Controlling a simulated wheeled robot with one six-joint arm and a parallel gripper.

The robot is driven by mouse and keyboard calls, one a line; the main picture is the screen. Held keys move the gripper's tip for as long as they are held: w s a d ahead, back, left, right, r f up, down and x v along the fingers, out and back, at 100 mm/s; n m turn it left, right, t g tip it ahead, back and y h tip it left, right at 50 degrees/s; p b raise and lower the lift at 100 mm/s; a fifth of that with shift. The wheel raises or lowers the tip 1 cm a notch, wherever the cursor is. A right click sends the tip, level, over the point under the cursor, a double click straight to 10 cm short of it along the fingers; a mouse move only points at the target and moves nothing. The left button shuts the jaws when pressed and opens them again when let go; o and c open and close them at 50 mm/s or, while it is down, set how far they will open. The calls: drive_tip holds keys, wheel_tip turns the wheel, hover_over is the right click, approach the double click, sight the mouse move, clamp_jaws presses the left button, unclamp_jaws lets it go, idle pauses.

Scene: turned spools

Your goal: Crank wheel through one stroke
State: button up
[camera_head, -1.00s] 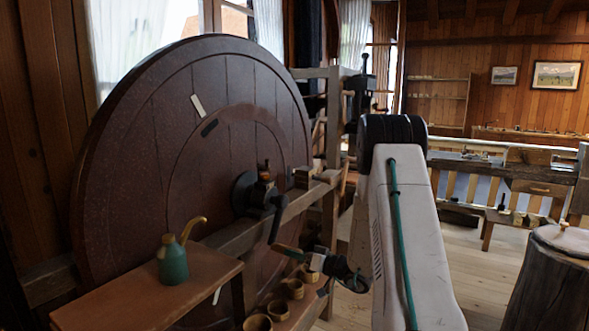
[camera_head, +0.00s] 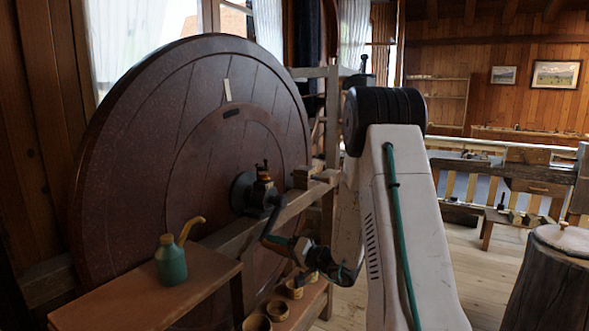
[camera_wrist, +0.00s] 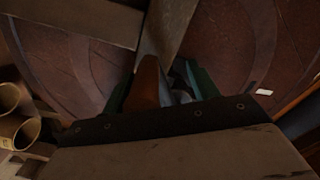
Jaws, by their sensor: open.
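The big dark-red wooden wheel (camera_head: 150,150) stands upright on the left, with a pale mark (camera_head: 227,90) near its top. The crank's brown handle (camera_wrist: 147,84) shows in the wrist view between the green fingers of my gripper (camera_wrist: 155,88). The fingers stand apart on either side of the handle; I cannot tell whether either touches it. In the head view my gripper (camera_head: 283,243) is at the lower end of the crank arm, and the handle is mostly hidden there.
A green oil can (camera_head: 171,262) stands on a wooden shelf (camera_head: 150,295) in front of the wheel. Several small wooden cups (camera_head: 277,310) sit low below my gripper. A wooden beam (camera_head: 225,240) crosses the wheel. A stump (camera_head: 550,285) stands at the right, with open floor before it.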

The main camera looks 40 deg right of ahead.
wheel_tip(320, 180, up, 16)
drive_tip(key=f+m, duration=0.1)
drive_tip(key=m, duration=1)
drive_tip(key=w+d+r+m, duration=0.3)
drive_tip(key=d+r+m, duration=0.4)
drive_tip(key=m, duration=0.2)
drive_tip(key=shift+d+r+m, duration=0.3)
drive_tip(key=shift+d+r, duration=0.05)
drive_tip(key=shift+d, duration=0.05)
drive_tip(key=shift+a+f, duration=0.1)
drive_tip(key=shift+f, duration=0.05)
idle(0.3)
drive_tip(key=shift+s, duration=0.15)
drive_tip(key=v, duration=1.1)
